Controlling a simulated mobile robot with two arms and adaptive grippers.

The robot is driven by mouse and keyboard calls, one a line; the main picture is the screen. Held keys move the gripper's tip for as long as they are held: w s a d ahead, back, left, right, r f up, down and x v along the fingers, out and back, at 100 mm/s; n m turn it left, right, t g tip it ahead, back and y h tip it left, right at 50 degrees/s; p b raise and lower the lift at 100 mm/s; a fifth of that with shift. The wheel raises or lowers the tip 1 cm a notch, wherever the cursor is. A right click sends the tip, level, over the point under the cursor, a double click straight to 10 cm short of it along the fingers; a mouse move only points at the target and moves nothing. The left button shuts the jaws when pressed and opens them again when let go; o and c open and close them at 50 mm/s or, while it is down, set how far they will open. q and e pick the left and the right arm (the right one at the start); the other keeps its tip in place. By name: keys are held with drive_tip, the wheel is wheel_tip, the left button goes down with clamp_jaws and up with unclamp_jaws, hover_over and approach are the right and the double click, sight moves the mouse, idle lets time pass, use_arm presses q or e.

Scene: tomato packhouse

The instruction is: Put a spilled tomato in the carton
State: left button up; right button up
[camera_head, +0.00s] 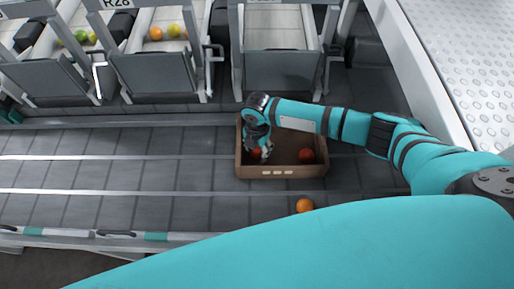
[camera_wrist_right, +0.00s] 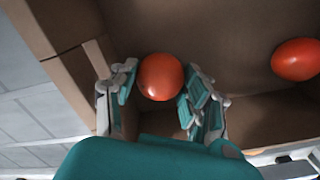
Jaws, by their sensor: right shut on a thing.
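A brown carton (camera_head: 247,171) stands on the grey roller deck; its inside fills much of the right wrist view (camera_wrist_right: 228,22). My right gripper (camera_head: 262,150) reaches down inside the carton's left part. In the right wrist view its fingers (camera_wrist_right: 158,88) are shut on a red-orange tomato (camera_wrist_right: 160,76), one on each side. The held tomato shows partly behind the gripper in the head view (camera_head: 256,152). A second tomato (camera_head: 306,155) lies in the carton's right part, also in the right wrist view (camera_wrist_right: 296,59). An orange tomato (camera_head: 304,205) lies outside, in front of the carton. My left gripper is not in view.
Grey chutes (camera_head: 155,73) line the back, some holding orange and yellow-green tomatoes (camera_head: 173,31). A pale perforated surface (camera_head: 470,60) stands at the right. Thin rails (camera_head: 100,192) run along the deck. The deck left of the carton is clear.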

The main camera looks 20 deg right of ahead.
drive_tip(key=shift+f+b, duration=0.3)
drive_tip(key=shift+f, duration=0.25)
drive_tip(key=o, duration=0.9)
drive_tip(key=c, duration=0.3)
drive_tip(key=shift+c, duration=0.2)
drive_tip(key=shift+r, duration=0.15)
wheel_tip(320, 180, up, 7)
drive_tip(key=p, duration=0.7)
